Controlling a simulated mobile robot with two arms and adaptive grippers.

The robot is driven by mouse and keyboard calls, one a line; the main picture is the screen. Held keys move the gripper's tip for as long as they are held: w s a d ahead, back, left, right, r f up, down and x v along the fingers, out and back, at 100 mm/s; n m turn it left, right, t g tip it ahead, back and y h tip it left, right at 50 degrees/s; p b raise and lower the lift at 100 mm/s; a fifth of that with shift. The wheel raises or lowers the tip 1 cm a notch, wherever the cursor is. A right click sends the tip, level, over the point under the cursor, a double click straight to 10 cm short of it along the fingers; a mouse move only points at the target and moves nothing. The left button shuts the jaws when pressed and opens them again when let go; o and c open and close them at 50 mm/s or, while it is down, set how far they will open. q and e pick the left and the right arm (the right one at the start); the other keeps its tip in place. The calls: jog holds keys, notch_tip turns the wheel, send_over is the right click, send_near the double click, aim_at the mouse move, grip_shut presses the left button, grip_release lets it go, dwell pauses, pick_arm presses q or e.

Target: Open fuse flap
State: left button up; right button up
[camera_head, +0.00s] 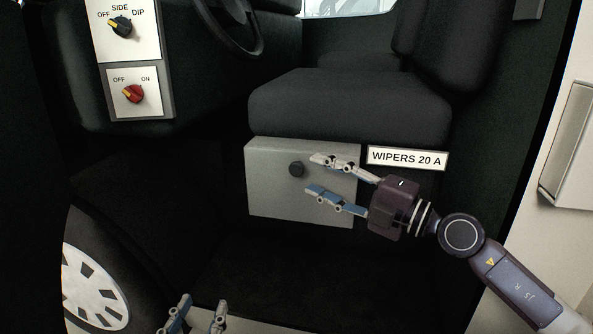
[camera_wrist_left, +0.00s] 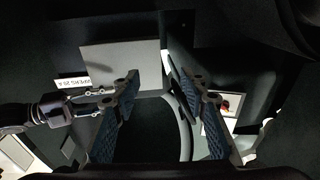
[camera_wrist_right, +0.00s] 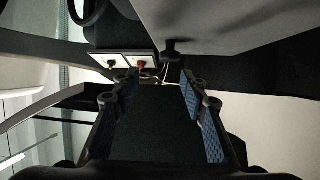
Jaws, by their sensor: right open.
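The fuse flap (camera_head: 265,195) is a light grey panel under the seat, and it looks shut. Its round black knob (camera_head: 297,169) sticks out near the upper middle. The knob also shows in the right wrist view (camera_wrist_right: 172,48), above the fingertips. My right gripper (camera_head: 311,173) is open and empty in front of the flap, its fingertips just right of the knob in the head view; I cannot tell if they touch it. My left gripper (camera_head: 204,300) is low at the bottom edge, open and empty, away from the flap. The flap also shows in the left wrist view (camera_wrist_left: 120,60).
A white label "WIPERS 20 A" (camera_head: 407,158) is right of the flap. The dark seat (camera_head: 345,105) overhangs it. A switch panel (camera_head: 133,92) with two rotary knobs is at upper left, a wheel (camera_head: 93,285) at lower left. The dark floor before the flap is clear.

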aim_at(300, 171)
jog(key=shift+w+d+f+g+h, duration=0.3)
jog(key=shift+w+d+f+h, duration=0.1)
jog(key=shift+w+d+h, duration=0.2)
jog(key=shift+n, duration=0.3)
jog(key=b+x, duration=0.1)
jog(key=x, duration=0.5)
jog(key=shift+w+a+f, duration=0.1)
jog(key=shift+w+a, duration=0.1)
jog(key=shift+a, duration=0.1)
jog(key=shift+w+a, duration=0.25)
jog(key=shift+a, duration=0.1)
pick_arm(q)
notch_tip(300, 171, up, 8)
jog(key=s+t+h, duration=0.1)
jog(key=s+t, duration=0.1)
jog(key=t, duration=0.2)
jog(key=shift+d, duration=0.25)
jog(key=shift+w, duration=0.1)
pick_arm(e)
grip_shut()
